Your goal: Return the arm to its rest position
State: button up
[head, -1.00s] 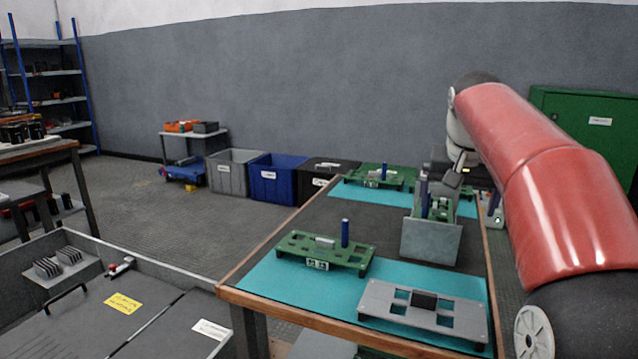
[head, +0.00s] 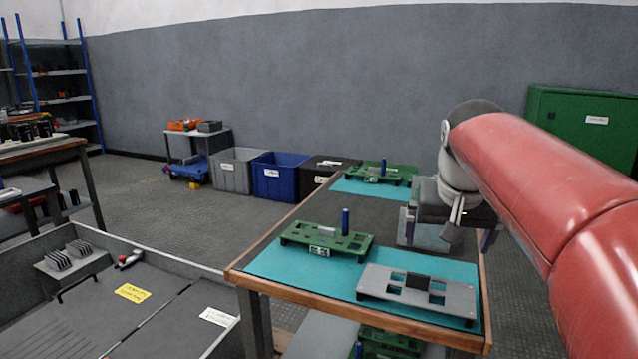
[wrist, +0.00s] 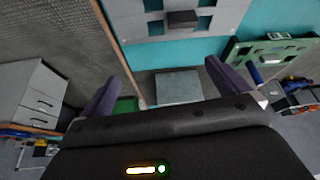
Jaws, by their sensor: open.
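My arm is red and reaches in from the right of the head view. My gripper (head: 470,232) hangs at the right edge of the table (head: 262,258), partly hidden by my own arm. In the wrist view my gripper (wrist: 155,82) has its two dark fingers spread wide, with nothing between them. A green fixture with a blue peg (head: 326,240) and a grey plate fixture (head: 419,291) lie on the teal mat (head: 283,268).
Another green fixture (head: 380,174) stands at the table's far end. Grey (head: 233,171) and blue (head: 278,178) bins stand beyond the table. A green cabinet (head: 583,130) is at the back right. A grey tray-like surface (head: 165,305) fills the lower left.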

jog(key=s+a+f+n, duration=0.1)
jog(key=s+a+f, duration=0.1)
jog(key=s+f, duration=0.6)
jog(key=s+a+f+n+t+y, duration=0.1)
jog(key=s+a+f, duration=0.2)
jog(key=s+f, duration=0.5)
jog(key=s, duration=0.3)
jog(key=shift+a+f+n, duration=0.2)
jog(key=shift+a+n, duration=0.05)
jog(key=shift+n, duration=0.15)
